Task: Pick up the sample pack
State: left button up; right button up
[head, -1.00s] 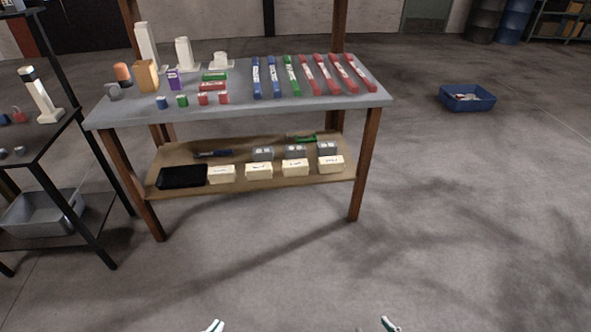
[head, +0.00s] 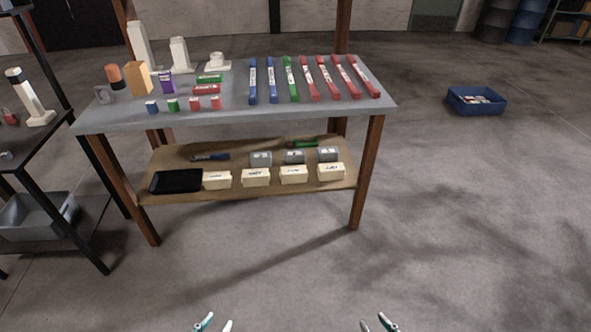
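No item in view is readably marked as the sample pack, so I cannot tell which one it is. Small packs on the grey tabletop (head: 225,118) include an orange-tan box (head: 141,79), a purple box (head: 167,83) and several small blue, green and red blocks. My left gripper (head: 215,325) shows at the bottom edge, its two fingertips apart with nothing between them. My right gripper (head: 378,325) is also at the bottom edge, open and empty. Both are over bare floor, well short of the workbench.
Long blue, green and red bars lie at the tabletop's right. The wooden lower shelf (head: 240,188) holds a black tray (head: 176,181), cream boxes and grey blocks. A dark rack (head: 50,135) stands left. A blue bin (head: 476,101) sits on the floor right. The floor ahead is clear.

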aim_at(297, 175)
jog(key=i+l+u, duration=0.3)
jog(key=i+l, duration=1.4)
jog(key=l, duration=0.1)
